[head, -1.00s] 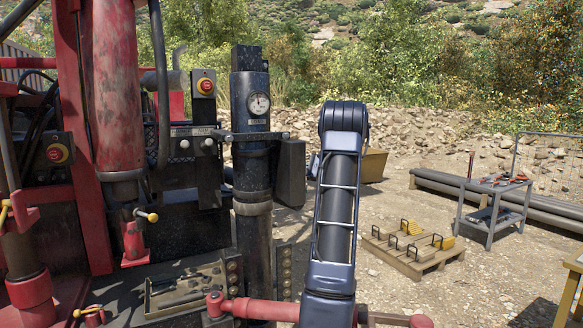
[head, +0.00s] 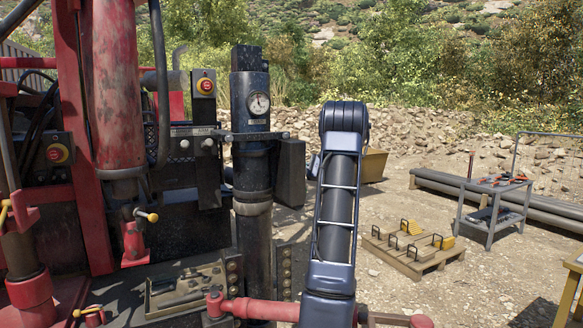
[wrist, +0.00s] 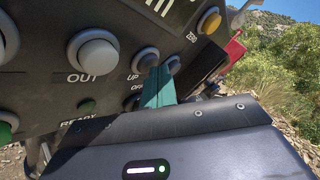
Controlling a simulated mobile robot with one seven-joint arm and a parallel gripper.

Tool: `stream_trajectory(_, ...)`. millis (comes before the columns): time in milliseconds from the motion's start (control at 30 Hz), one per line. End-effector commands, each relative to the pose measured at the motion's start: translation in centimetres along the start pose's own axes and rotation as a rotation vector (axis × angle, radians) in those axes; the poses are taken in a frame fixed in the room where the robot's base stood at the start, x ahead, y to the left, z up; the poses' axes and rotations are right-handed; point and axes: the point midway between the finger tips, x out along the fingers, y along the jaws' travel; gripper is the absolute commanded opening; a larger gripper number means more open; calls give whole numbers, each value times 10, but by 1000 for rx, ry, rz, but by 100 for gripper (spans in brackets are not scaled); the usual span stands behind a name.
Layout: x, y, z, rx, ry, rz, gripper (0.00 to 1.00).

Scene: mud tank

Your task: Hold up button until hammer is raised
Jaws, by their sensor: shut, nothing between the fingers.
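In the wrist view a dark control panel (wrist: 55,80) carries large round buttons. The grey up button (wrist: 146,59) has the word UP below it. My gripper (wrist: 163,72) shows as teal fingers, shut and empty, reaching the panel just right of the UP label, against or beside another grey button (wrist: 173,64). Whether either button is pressed in is hidden. In the head view the rig has a red cylinder (head: 117,100) with a worn red end piece (head: 134,243) below it. No part is marked as the hammer, and I cannot tell which it is.
A black column with a gauge (head: 258,104) stands right of the red cylinder. Red stop buttons (head: 205,86) sit on the rig. A pallet (head: 412,254) and a tool cart (head: 492,210) stand at the right on open gravel. My arm link fills the head view's centre.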

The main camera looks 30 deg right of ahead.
Motion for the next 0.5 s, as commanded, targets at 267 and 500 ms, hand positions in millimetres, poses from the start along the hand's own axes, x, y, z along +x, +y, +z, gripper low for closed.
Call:
stream_trajectory(267, -9, -6, -7, 1, 0, 0, 0)
stream_trajectory(500, -12, -8, -9, 1, 0, 0, 0)
